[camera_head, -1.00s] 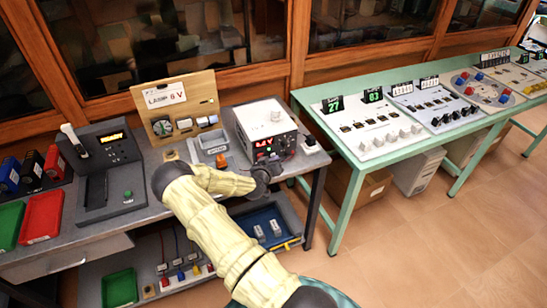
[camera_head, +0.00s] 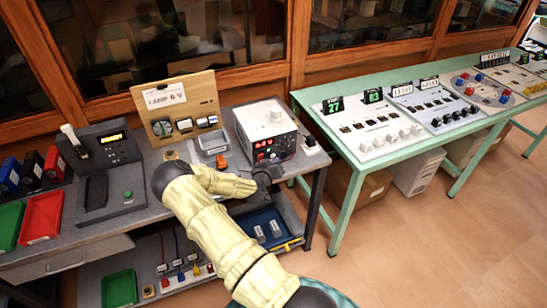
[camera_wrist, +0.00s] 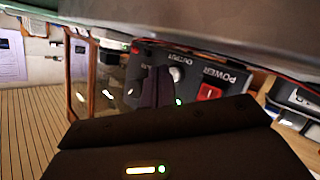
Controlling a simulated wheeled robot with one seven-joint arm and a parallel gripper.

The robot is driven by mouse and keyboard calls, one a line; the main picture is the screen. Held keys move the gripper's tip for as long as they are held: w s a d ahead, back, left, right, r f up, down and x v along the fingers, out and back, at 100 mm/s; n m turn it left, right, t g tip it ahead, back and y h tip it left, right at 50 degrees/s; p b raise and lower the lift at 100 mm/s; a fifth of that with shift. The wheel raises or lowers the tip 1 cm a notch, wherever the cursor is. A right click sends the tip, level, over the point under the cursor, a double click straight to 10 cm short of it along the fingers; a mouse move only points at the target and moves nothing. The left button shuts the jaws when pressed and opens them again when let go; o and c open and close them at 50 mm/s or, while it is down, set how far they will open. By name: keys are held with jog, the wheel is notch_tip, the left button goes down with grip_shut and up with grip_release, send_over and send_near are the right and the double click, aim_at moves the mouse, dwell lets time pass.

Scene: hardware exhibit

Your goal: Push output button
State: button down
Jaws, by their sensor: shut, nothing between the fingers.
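The power supply (camera_head: 268,117) is a white box with a dark front panel and a lit red display, on the grey bench. In the wrist view its panel shows tilted and upside down. The silver output button (camera_wrist: 177,74) lies beside the OUTPUT lettering, and a red power switch (camera_wrist: 209,91) is to its right. My gripper (camera_head: 270,170) is in front of the panel's lower part. In the wrist view the dark, shut fingers (camera_wrist: 156,88) are just left of the output button; I cannot tell whether they touch the panel. Nothing is held.
A wooden LAMP 6 V board (camera_head: 180,105) stands left of the supply, with a grey tray (camera_head: 212,141) in front. A black device with a green button (camera_head: 128,194) is further left. The green table (camera_head: 345,175) stands right, beyond a gap.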

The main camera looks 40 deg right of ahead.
jog(key=shift+s, duration=0.1)
jog(key=s+p, duration=0.1)
jog(key=s, duration=0.1)
jog(key=s+a+p, duration=0.1)
jog(key=s, duration=0.2)
jog(key=shift+s+a, duration=0.2)
jog(key=shift+s, duration=0.15)
dwell(2.0)
